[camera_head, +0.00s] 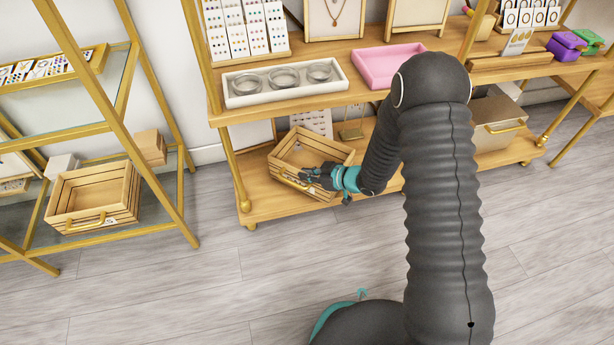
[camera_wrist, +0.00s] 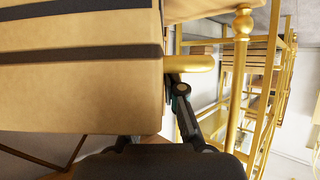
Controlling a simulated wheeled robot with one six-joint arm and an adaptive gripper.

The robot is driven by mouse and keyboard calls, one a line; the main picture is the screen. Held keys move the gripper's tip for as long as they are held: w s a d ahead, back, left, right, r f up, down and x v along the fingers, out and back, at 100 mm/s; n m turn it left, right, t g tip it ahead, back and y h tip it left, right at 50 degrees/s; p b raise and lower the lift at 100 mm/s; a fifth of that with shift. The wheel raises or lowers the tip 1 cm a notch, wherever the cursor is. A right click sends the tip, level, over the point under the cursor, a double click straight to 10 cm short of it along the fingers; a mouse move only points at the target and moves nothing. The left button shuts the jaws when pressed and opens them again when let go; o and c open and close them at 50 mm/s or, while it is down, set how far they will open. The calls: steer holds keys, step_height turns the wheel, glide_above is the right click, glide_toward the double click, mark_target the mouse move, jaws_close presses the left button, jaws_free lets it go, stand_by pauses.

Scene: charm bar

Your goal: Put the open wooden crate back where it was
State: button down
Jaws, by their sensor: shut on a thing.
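The open wooden crate (camera_head: 325,143) is at the lower shelf (camera_head: 262,207) of the wooden display stand, near its front left part. It looks empty and is turned at an angle to the shelf edge. I cannot tell whether its bottom fully rests on the shelf. My gripper (camera_head: 318,176) is at the crate's front side, shut on its handle. In the wrist view the slatted crate wall (camera_wrist: 80,90) fills the upper left, and the brass-coloured handle (camera_wrist: 192,63) lies at the fingers (camera_wrist: 180,95). My arm hides part of the shelf to the right.
A similar crate (camera_head: 95,198) stands on the left rack's low shelf. Above are a white tray (camera_head: 243,100) and a pink tray (camera_head: 375,66). A gold leg (camera_head: 233,175) stands left of the crate.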

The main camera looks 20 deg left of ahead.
steer(key=shift+f, duration=0.2)
steer(key=shift+f, duration=0.2)
steer(key=c, duration=1.3)
jaws_free()
